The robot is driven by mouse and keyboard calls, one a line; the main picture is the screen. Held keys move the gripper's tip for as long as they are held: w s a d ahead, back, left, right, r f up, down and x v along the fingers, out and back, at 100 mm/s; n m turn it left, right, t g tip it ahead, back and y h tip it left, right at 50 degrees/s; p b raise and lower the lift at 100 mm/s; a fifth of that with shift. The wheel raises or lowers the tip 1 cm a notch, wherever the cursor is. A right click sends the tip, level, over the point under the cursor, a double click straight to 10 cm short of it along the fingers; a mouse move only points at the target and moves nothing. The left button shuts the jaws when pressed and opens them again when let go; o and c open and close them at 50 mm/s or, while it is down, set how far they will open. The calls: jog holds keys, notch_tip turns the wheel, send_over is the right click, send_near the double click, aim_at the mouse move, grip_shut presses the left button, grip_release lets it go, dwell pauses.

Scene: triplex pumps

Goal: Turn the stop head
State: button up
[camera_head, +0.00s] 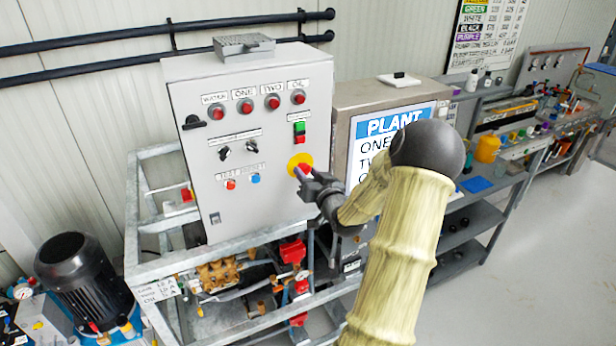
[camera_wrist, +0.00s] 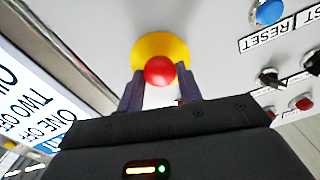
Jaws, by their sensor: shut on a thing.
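The stop head is a red round knob on a yellow round plate, low on the right side of the grey control panel. In the head view the stop head (camera_head: 304,170) is partly covered by my gripper (camera_head: 298,174), and the yellow plate (camera_head: 295,160) shows behind it. In the wrist view the red stop head (camera_wrist: 160,70) sits between the two fingers of my gripper (camera_wrist: 160,88), with the yellow plate (camera_wrist: 160,47) beyond. The fingers are shut on the stop head, one on each side. The far side of the head is hidden.
The grey control panel (camera_head: 245,110) carries several lamps, switches and a blue reset button (camera_head: 255,178). A steel cabinet with a PLANT sign (camera_head: 395,125) stands close on the right. A metal frame (camera_head: 160,265) with pipes lies below. Open floor (camera_head: 545,270) is at the right.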

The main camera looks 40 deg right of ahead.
dwell(0.3)
jog(key=o, duration=1)
jog(key=shift+s, duration=0.1)
jog(key=b+v, duration=0.9)
jog(key=v, duration=0.8)
jog(key=shift+a, duration=0.15)
jog(key=shift+s, duration=0.15)
